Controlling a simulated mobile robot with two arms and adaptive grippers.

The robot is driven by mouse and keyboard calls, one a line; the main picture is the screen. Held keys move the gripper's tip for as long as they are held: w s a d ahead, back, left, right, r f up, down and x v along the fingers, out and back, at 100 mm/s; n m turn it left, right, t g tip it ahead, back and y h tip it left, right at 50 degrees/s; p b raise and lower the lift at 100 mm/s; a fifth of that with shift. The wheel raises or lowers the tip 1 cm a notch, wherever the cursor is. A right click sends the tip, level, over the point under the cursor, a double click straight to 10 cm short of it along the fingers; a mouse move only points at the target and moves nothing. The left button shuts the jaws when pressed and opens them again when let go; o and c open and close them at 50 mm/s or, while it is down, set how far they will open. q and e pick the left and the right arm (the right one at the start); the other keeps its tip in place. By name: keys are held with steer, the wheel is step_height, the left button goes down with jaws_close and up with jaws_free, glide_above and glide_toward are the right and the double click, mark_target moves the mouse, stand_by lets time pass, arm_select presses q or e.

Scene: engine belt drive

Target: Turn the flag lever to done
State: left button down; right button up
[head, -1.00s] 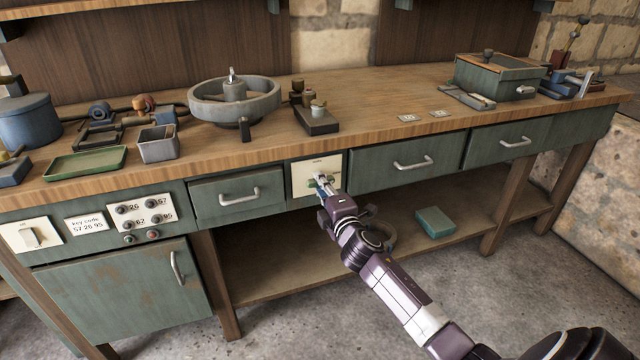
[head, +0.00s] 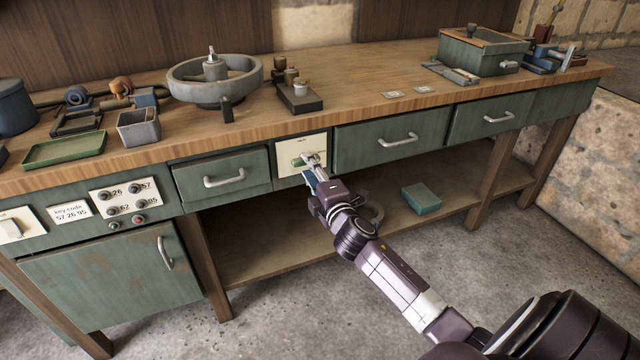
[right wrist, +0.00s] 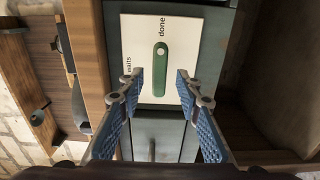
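The flag lever (right wrist: 160,72) is a green rounded bar with a pale dot, on a cream panel (head: 290,168) set in the bench front. In the right wrist view the bar lies in line with the word "done", one end near it; "waits" is off to the left side. In the head view the lever (head: 299,162) lies about level. My right gripper (head: 313,163) is at the panel. In the right wrist view its blue-padded fingers (right wrist: 158,88) are spread apart with nothing between the pads, the lever between and just beyond the tips. My left gripper is out of view.
Closed drawers with handles flank the panel, left (head: 222,178) and right (head: 390,138). A teal box (head: 421,199) lies on the lower shelf. The floor in front is clear.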

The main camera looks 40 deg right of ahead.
steer(key=v, duration=0.9)
